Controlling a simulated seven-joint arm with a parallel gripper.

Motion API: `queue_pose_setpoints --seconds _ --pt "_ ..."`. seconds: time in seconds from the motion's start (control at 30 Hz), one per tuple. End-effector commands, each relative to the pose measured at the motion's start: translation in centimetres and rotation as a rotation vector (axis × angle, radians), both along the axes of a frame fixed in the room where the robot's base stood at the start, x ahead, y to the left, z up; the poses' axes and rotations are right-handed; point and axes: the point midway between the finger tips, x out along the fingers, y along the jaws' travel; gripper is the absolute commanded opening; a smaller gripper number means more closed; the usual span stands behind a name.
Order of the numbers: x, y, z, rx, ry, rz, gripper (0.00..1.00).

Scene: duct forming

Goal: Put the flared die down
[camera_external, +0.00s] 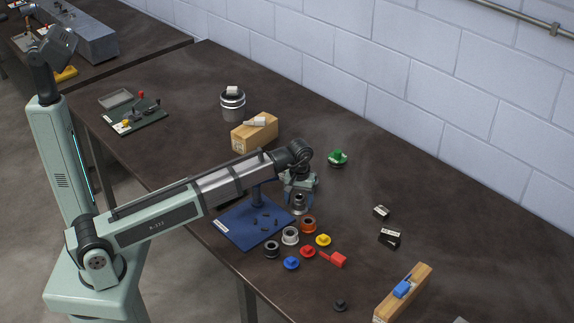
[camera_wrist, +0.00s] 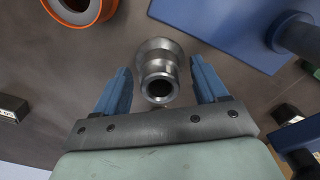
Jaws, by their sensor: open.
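The flared die is most likely the shiny metal stepped ring piece (camera_wrist: 160,72) between my fingers in the wrist view. It has a wide flange, a narrower neck and a dark round bore. It also shows in the external view (camera_external: 299,203), below my gripper, by the right edge of the blue plate. My gripper (camera_wrist: 160,88) is open, with one blue finger on each side of the die. Gaps show between both fingers and the metal. The die appears to stand on the dark table, though its base is hard to see.
A blue plate (camera_external: 240,228) with a post lies left of the die. An orange ring (camera_external: 308,225), a pale ring (camera_external: 290,236), a dark ring (camera_external: 272,249) and coloured knobbed discs stand in front. A green-topped piece (camera_external: 338,157) is behind. Table room is clear to the right.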

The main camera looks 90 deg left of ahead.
Motion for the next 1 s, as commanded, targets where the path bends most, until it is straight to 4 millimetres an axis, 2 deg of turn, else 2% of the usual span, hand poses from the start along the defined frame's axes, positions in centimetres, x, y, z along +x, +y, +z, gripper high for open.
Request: queue_pose_setpoints --seconds 0.27,0.8,1.0 --pt "0.0 0.0 0.8 0.001 -0.001 0.000 0.72" --pt "0.1 0.1 9.2 0.001 -0.001 0.000 0.72" --pt "0.1 0.0 11.4 0.000 0.000 0.000 0.72"
